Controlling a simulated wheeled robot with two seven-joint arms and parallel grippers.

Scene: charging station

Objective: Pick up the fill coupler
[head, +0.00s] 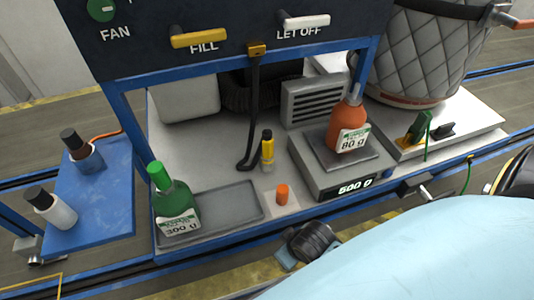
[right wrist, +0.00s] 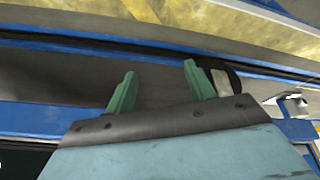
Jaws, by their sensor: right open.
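A yellow coupler (head: 267,151) with a black top stands upright on the grey bench in the head view. A black hose (head: 254,115) hangs from a brass-coloured fitting under the panel and curves down to the bench beside the coupler. I cannot tell whether the hose joins it. My right gripper (right wrist: 160,68) is open in the right wrist view, with its two green fingers apart and nothing between them. The coupler is not in that view. My light blue arm covers the lower right of the head view and the right fingers do not show there. My left gripper is out of view.
A green bottle (head: 174,206) stands at a grey tray's left end. An orange cap (head: 282,194) sits right of the tray. A red bottle (head: 347,123) stands on a scale (head: 322,182) reading 500 g. The control panel (head: 220,20) overhangs the bench.

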